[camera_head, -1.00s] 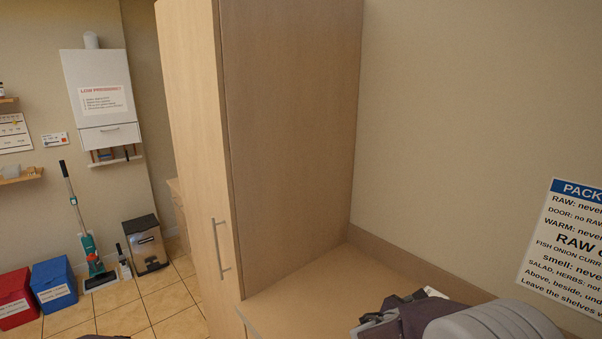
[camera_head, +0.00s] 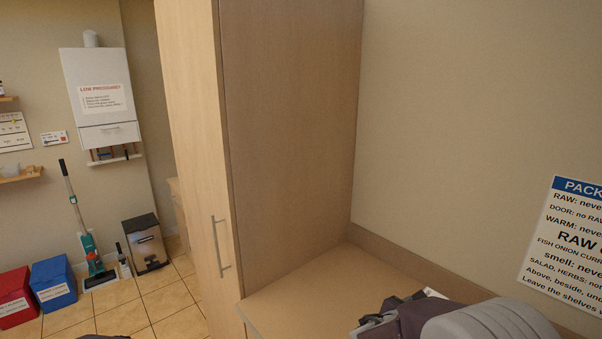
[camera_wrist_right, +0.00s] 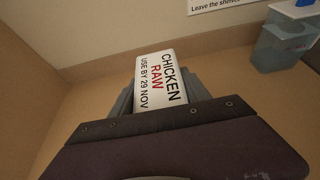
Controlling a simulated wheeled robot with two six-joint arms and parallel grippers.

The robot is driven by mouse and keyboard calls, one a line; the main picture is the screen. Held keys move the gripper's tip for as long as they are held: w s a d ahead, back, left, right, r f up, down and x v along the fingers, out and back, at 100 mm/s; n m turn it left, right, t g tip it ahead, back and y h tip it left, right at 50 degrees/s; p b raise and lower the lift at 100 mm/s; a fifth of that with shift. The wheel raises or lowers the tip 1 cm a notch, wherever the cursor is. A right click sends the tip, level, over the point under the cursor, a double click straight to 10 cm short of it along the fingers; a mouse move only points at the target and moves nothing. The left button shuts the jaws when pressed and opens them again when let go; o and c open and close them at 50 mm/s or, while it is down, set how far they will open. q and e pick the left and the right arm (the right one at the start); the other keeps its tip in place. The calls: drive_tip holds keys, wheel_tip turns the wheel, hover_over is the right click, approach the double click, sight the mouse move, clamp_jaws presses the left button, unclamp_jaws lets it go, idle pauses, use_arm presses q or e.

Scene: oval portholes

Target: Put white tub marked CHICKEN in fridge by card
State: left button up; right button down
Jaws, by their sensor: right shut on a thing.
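A white tub marked CHICKEN, RAW, USE BY 29 NOV (camera_wrist_right: 163,75) is between the grey fingers of my right gripper (camera_wrist_right: 159,95) in the right wrist view. The gripper is shut on it, above or on the wooden counter; the exact height is unclear. In the head view only a small white part of the tub (camera_head: 436,292) shows behind my right gripper (camera_head: 385,312). The card headed PACK (camera_head: 566,240) is on the wall at the right, its right side cut off. No fridge interior shows. My left gripper is not in view.
A tall wooden cabinet (camera_head: 290,130) with a closed handled door stands left of the counter (camera_head: 310,285). A translucent blue-grey container (camera_wrist_right: 284,42) stands at the right in the wrist view.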

drive_tip(key=shift+f, duration=0.6)
drive_tip(key=shift+w+r, duration=0.1)
drive_tip(key=shift+r, duration=0.05)
use_arm(q)
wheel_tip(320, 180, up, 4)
drive_tip(key=p, duration=0.5)
use_arm(e)
wheel_tip(320, 180, up, 7)
drive_tip(key=shift+r, duration=0.1)
wheel_tip(320, 180, down, 7)
drive_tip(key=b, duration=0.4)
drive_tip(key=shift+r+b, duration=0.1)
drive_tip(key=shift+b, duration=0.25)
drive_tip(key=shift+f, duration=0.35)
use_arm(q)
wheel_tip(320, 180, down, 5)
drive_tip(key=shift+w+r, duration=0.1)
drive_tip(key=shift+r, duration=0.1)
use_arm(e)
drive_tip(key=shift+r, duration=0.15)
